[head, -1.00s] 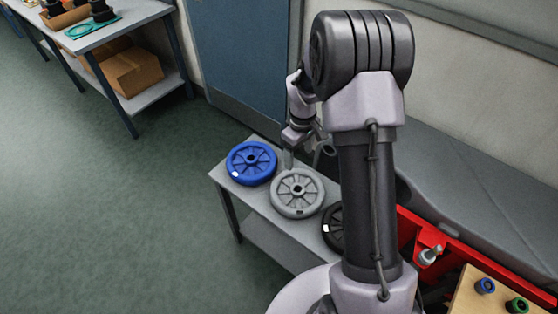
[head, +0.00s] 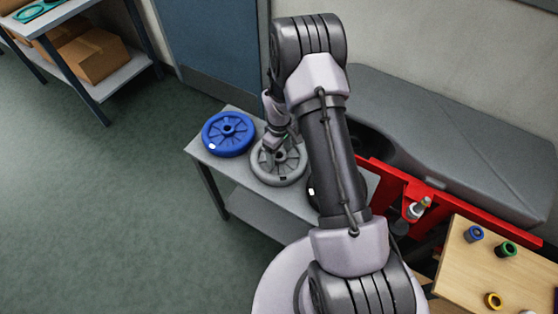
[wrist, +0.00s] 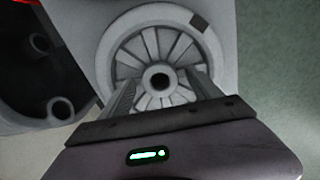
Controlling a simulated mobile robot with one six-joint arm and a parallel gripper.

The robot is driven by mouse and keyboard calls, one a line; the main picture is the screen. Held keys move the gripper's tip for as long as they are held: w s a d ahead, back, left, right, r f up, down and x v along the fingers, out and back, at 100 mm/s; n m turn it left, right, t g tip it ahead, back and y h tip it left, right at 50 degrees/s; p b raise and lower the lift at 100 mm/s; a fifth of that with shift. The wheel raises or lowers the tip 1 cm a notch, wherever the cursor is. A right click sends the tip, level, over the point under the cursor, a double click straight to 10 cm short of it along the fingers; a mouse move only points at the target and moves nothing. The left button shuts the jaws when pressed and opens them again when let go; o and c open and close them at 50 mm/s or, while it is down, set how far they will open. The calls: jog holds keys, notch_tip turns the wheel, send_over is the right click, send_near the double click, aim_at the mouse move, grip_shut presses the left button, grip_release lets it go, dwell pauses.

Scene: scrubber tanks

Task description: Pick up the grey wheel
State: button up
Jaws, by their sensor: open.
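The grey wheel (head: 280,165) lies flat on a small grey table, between a blue wheel and a black wheel. My gripper (head: 277,150) is over the grey wheel in the head view, and my arm hides part of it. In the wrist view the grey wheel (wrist: 158,50) fills the upper middle, with its hub and spokes facing the camera. The open fingers of my gripper (wrist: 160,88) stand apart on either side of the hub. I cannot tell whether they touch the wheel.
The blue wheel (head: 229,134) lies left of the grey one, and the black wheel (head: 313,193) is right, mostly behind my arm. A grey machine body (head: 450,140) with a red frame (head: 385,178) stands at right. A wooden board (head: 460,262) holds coloured rings.

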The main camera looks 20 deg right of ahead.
jog(key=shift+w+r, duration=0.1)
grip_shut()
